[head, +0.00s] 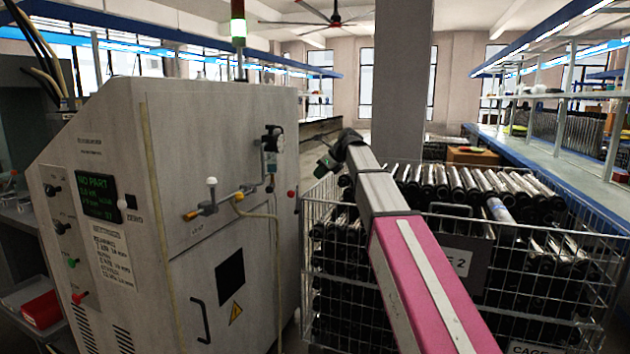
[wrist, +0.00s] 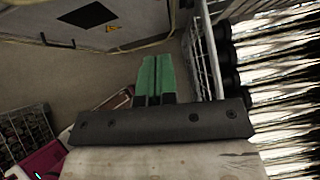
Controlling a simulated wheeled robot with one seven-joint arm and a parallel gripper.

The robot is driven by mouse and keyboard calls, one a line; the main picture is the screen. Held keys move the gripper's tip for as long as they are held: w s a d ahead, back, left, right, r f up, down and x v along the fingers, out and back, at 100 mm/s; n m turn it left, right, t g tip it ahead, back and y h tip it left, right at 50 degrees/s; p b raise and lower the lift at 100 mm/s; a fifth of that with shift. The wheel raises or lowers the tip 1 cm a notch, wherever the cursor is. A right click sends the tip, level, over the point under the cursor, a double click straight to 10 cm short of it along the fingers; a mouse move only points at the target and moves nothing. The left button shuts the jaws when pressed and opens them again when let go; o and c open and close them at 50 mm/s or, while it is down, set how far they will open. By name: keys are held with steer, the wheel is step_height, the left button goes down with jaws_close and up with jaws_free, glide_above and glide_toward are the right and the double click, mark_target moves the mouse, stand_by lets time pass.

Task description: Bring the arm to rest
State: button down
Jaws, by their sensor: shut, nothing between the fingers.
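My gripper (wrist: 154,75) is shut and empty in the wrist view, its two green fingers side by side. In the head view my gripper (head: 325,165) is small and dark at the far end of my outstretched arm, over the back left of the wire cage. My pink and grey arm crosses in front of the cage from the lower right. In the wrist view the fingers are beside the cage's wire wall (wrist: 208,62), apart from the tubes (wrist: 275,85) on the right.
A grey machine (head: 215,130) with a "NO PART" screen (head: 100,198) stands at the left. The wire cage (head: 318,255) holds many dark, shiny-ended tubes (head: 455,185). A pillar (head: 400,80) rises behind it. A red bin (head: 42,309) is at lower left. A long blue bench (head: 575,180) runs along the right.

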steer(key=shift+r, duration=0.1)
steer(key=s+d+f+n+h, duration=0.1)
steer(key=s+d+f+n, duration=0.25)
steer(key=f, duration=0.55)
steer(key=s+d+f+n+g+h, duration=0.1)
steer(key=s+d+f+n+h, duration=0.2)
steer(key=f, duration=0.6)
steer(key=s+d+f+n, duration=0.3)
steer(key=s+d+f, duration=0.15)
steer(key=f, duration=0.45)
steer(key=s+d+f+n+g+h, duration=0.1)
steer(key=s+d+f+n, duration=0.3)
steer(key=s+f+n, duration=0.3)
steer(key=s+d+f+n+g+h, duration=0.1)
steer(key=s+d+f+n, duration=0.4)
steer(key=s+f, duration=0.7)
steer(key=shift+s+f+n+g+h, duration=0.3)
steer(key=shift+s+n+h, duration=0.55)
steer(key=shift+s, duration=0.35)
steer(key=shift+d, duration=0.1)
